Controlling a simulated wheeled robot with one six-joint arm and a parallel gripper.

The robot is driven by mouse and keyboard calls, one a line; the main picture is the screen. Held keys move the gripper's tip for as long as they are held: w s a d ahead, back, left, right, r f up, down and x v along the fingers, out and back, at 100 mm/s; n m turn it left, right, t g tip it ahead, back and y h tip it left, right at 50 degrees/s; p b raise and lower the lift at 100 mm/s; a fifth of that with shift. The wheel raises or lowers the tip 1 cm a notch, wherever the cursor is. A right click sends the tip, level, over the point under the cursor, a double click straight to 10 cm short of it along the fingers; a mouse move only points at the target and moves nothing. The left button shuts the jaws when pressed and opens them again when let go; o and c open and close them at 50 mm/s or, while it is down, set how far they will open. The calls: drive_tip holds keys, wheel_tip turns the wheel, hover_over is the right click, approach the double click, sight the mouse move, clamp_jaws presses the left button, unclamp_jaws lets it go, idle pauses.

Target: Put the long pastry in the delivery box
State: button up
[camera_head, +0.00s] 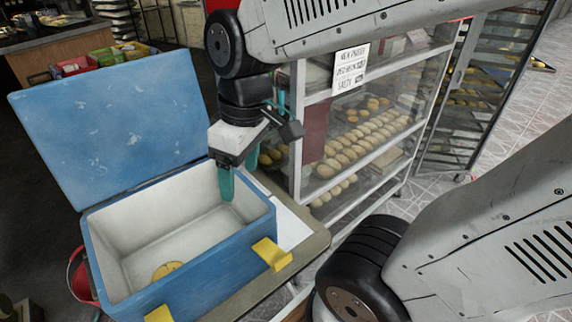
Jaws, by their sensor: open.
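The blue delivery box (190,300) stands open at the lower left, with its blue lid (110,120) tilted back. Its inside is pale. A golden-yellow pastry (167,270) lies on the box floor near the front wall, which hides part of it; I cannot tell its full length. My gripper (240,184) has teal fingers and points down at the box's back right corner. One finger reaches just inside the rim and the other is near the outer side. The gripper is open, and I see nothing between the fingers.
A glass display cabinet (350,150) with several rows of round buns stands right behind the box. A tall rack (480,90) with trays is at the upper right. Coloured crates (100,58) sit behind the lid. A table edge (300,245) runs along the box's right side.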

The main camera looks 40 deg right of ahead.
drive_tip(key=s+d+r+m+h, duration=0.1)
drive_tip(key=s+d+r+m, duration=0.1)
drive_tip(key=s+d+m, duration=0.2)
drive_tip(key=s+m, duration=0.1)
drive_tip(key=s, duration=0.1)
drive_tip(key=shift+s+d+r+m, duration=0.2)
drive_tip(key=shift+s+r+m, duration=0.1)
drive_tip(key=shift+s, duration=0.1)
